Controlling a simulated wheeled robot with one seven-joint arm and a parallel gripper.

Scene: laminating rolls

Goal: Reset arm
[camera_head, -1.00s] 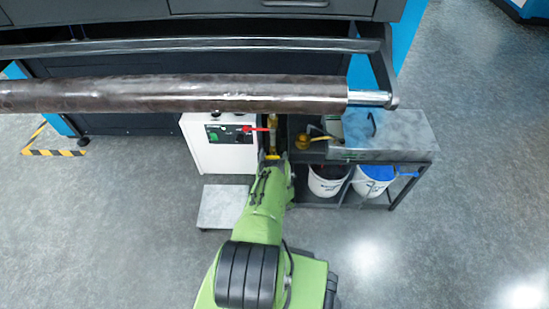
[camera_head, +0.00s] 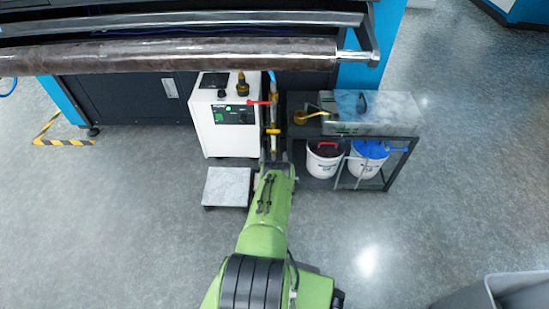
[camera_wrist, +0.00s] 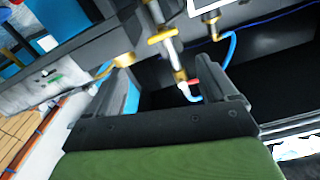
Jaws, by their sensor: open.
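My green arm reaches forward from the bottom of the head view. My gripper (camera_head: 277,172) is at its far end, low in front of the gap between the white control box and the dark cart. In the wrist view my gripper (camera_wrist: 178,92) has its two dark fingers spread apart. Nothing is held between them. Beyond the fingers are brass pipe fittings (camera_wrist: 174,60) and a red valve handle (camera_wrist: 193,84). The red handle also shows in the head view (camera_head: 260,102), beside the white box. I cannot tell the exact gap between the fingers and the pipes.
The white control box (camera_head: 222,142) stands left of the pipes. A dark cart (camera_head: 300,128) with a metal tank (camera_head: 368,106) and white buckets (camera_head: 322,163) stands right. A long dark roll (camera_head: 170,56) spans above. A grey plate (camera_head: 227,186) lies low.

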